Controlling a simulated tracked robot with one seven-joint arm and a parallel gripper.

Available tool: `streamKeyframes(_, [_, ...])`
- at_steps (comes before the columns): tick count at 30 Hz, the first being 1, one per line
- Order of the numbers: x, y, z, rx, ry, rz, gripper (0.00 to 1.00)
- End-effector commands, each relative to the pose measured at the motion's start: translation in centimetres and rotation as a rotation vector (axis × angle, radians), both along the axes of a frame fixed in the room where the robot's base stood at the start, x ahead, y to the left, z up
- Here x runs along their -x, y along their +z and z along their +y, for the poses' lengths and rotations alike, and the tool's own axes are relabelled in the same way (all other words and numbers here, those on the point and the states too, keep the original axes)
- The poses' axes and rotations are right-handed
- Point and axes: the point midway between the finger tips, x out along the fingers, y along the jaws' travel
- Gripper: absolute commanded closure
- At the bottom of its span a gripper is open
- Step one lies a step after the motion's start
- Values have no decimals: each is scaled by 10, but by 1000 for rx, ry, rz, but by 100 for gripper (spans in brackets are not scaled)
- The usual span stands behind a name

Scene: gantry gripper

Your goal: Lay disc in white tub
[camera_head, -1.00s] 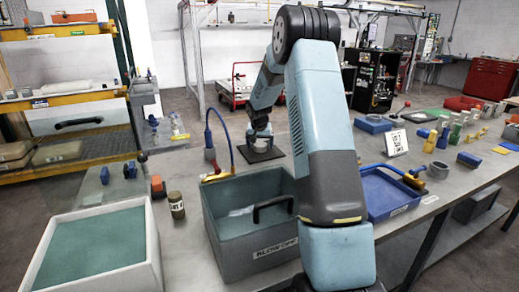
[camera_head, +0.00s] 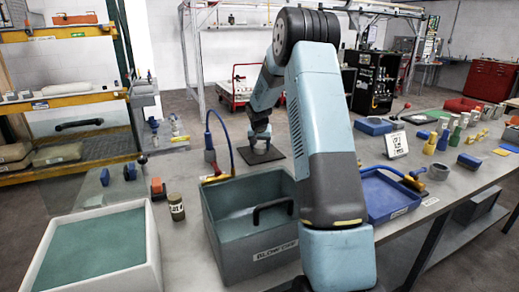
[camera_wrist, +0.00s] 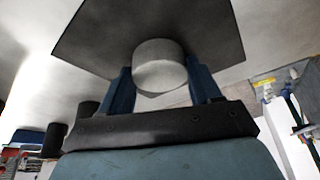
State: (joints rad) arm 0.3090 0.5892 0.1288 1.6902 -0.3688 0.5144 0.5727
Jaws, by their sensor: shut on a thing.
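The disc (camera_wrist: 160,62) is a short pale grey round piece, seen between the two blue fingers of my gripper (camera_wrist: 160,88) in the wrist view. My gripper is shut on it. In the head view my gripper (camera_head: 260,146) is low over a dark square mat (camera_head: 262,159), beyond the grey bin. There the disc is small, and I cannot tell whether it touches the mat. The white tub (camera_head: 152,248) stands at the front left of the bench, with a green floor and nothing seen in it.
A grey bin (camera_head: 265,258) with a black handle stands between the white tub and my arm. A blue hose (camera_head: 208,125) arches behind it. A small jar (camera_head: 176,207) stands near the tub. A blue tray (camera_head: 385,200) lies right of my arm, with several small items farther right.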

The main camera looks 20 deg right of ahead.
Motion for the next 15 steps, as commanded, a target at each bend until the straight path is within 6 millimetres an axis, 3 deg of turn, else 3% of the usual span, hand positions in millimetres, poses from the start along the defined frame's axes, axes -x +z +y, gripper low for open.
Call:
streamKeyframes(5, [-1,11,0,1,-1,-4,80])
streamKeyframes(9, [-1,35,0,2,-1,-6,80])
streamKeyframes(15, [27,68,10,2,1,-5,80])
